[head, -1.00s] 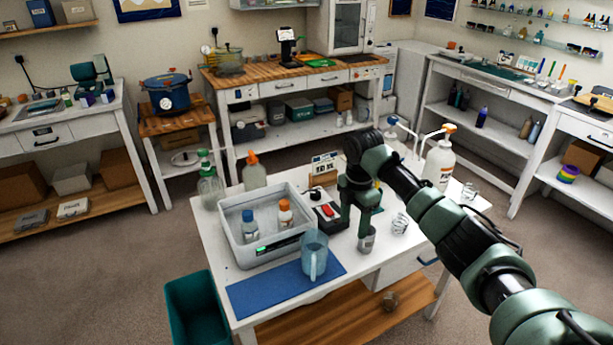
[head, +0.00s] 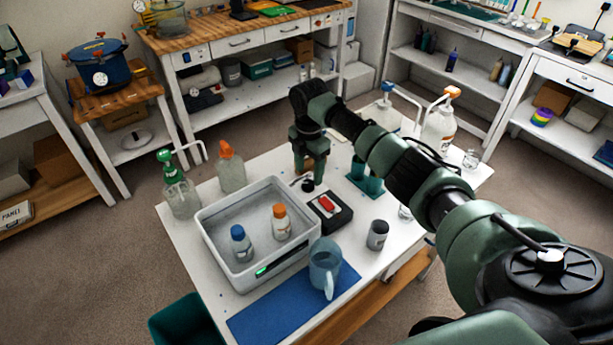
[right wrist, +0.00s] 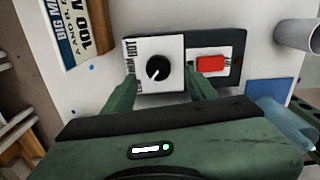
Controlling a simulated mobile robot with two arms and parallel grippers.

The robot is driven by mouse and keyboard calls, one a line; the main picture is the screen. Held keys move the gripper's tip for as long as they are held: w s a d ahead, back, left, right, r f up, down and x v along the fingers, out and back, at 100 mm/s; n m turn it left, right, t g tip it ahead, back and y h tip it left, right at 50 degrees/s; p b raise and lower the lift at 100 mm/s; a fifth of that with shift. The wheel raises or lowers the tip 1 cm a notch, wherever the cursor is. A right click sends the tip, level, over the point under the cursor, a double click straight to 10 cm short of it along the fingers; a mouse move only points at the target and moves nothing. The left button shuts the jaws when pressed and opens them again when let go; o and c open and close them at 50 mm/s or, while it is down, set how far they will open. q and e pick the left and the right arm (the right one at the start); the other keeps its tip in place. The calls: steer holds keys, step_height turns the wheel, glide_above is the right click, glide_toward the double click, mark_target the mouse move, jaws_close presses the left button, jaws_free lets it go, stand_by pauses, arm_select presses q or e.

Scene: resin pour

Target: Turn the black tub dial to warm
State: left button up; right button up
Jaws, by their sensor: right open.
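The black dial (right wrist: 158,68) sits on a white panel in the right wrist view. Its small white mark points to the lower left there. "HOT" can be read at the panel's upper left corner; the other lettering is mostly hidden. My right gripper (right wrist: 161,82) is open, its two green fingers on either side of the panel's lower part, apart from the dial. In the head view the dial (head: 308,185) shows just below the gripper, beside the grey tub (head: 218,248). My left gripper is not in view.
A red switch (head: 326,203) on a black box is right of the dial. A grey cup (head: 377,235), a clear blue jug (head: 324,268) on a blue mat (head: 250,325), and two capped bottles inside the tub are nearby. Spray and pump bottles stand around the table edges.

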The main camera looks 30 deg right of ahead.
mark_target(308, 183)
step_height(308, 183, down, 4)
steer(key=shift+w+r, duration=0.1)
steer(key=shift+f, duration=0.3)
jaws_close()
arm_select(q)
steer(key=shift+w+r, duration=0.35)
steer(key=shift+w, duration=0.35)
